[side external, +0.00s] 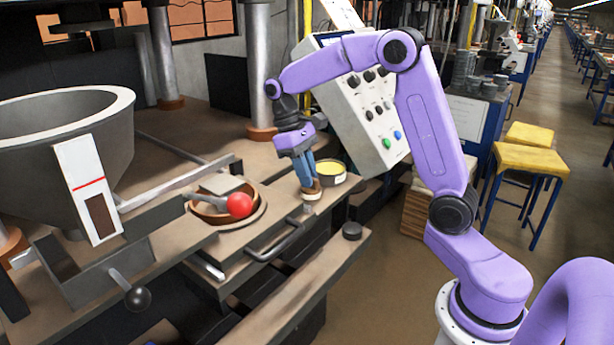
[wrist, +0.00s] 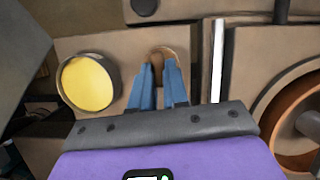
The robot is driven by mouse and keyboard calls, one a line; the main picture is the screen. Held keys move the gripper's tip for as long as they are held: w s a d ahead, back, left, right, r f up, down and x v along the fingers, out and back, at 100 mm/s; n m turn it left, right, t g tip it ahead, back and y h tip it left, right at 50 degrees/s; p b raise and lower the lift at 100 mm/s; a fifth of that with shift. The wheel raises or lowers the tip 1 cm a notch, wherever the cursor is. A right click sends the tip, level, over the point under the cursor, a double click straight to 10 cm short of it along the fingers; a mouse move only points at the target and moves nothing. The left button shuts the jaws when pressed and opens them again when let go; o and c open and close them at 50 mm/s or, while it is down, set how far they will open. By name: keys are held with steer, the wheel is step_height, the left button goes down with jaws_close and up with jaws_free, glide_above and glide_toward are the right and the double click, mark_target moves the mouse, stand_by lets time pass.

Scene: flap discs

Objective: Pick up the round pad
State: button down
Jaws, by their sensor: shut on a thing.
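The round pad (side external: 312,193) is a small disc, brown with a paler edge, at the right part of the bench top in the side view. In the wrist view the pad (wrist: 163,52) shows at the fingertips, partly hidden by them. My gripper (side external: 309,184) points down with its blue fingers shut on the pad. In the wrist view my gripper (wrist: 160,68) has a finger on each side of it. I cannot tell whether the pad touches the bench.
A round tin with a yellow top (side external: 330,170) stands close beside the fingers. A brown bowl with a red ball (side external: 239,205) is to the left. A bar handle (side external: 275,243) and a dark knob (side external: 352,230) are at the bench's front. A button panel (side external: 375,110) stands behind.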

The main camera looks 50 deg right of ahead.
steer(key=shift+r, duration=2)
